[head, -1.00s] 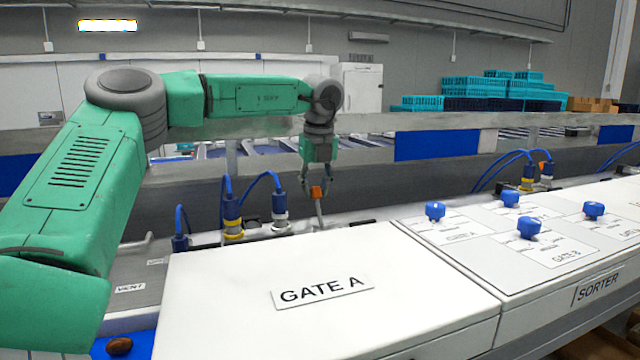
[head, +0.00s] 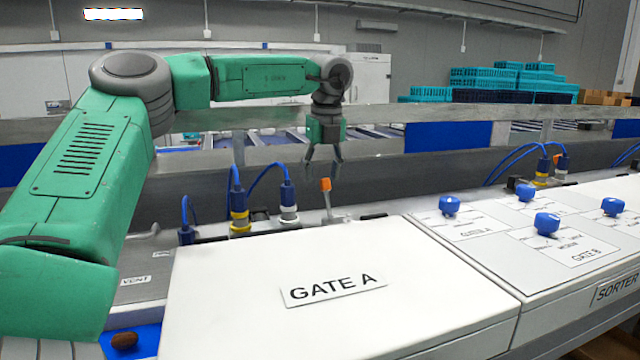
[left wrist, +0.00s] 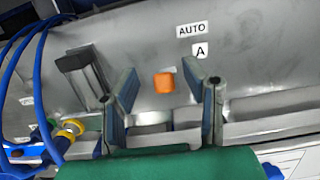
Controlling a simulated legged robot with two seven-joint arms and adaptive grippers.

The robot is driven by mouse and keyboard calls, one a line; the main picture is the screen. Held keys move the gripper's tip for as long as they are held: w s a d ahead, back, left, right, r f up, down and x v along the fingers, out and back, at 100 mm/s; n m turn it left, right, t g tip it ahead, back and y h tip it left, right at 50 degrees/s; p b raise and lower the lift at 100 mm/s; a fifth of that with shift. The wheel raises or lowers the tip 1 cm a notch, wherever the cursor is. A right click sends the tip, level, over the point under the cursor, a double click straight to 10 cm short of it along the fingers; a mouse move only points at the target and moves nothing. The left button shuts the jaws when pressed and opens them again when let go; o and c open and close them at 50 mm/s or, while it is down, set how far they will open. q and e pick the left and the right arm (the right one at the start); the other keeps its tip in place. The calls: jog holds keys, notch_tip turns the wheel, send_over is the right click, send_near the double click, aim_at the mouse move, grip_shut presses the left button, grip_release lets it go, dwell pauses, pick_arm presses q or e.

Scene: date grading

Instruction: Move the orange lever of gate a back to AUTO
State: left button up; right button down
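The lever of gate a has an orange tip (head: 325,185) on a thin metal stem, standing behind the white GATE A cover (head: 240,330). My left gripper (head: 323,168) is open and empty, just above the tip with a small gap. In the left wrist view the orange tip (left wrist: 164,83) shows between the two spread fingers (left wrist: 168,92), apart from both. The AUTO label (left wrist: 192,29) and an A label (left wrist: 200,50) lie beyond it, slightly right. The stem is mostly hidden in that view. My right gripper is not in view.
Blue cables with connectors (head: 239,215) stand left of the lever. A panel with several blue knobs (head: 546,223) lies to the right. A metal rail (head: 380,150) runs behind. The GATE A cover top is clear.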

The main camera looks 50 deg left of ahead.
pick_arm(q)
jog(key=r, duration=0.2)
jog(key=d+r, duration=0.1)
jog(key=r, duration=0.5)
jog(key=shift+w+d, duration=0.15)
jog(key=shift+d, duration=0.15)
jog(key=shift+a+r, duration=0.2)
jog(key=shift+r, duration=0.05)
jog(key=shift+a, duration=0.5)
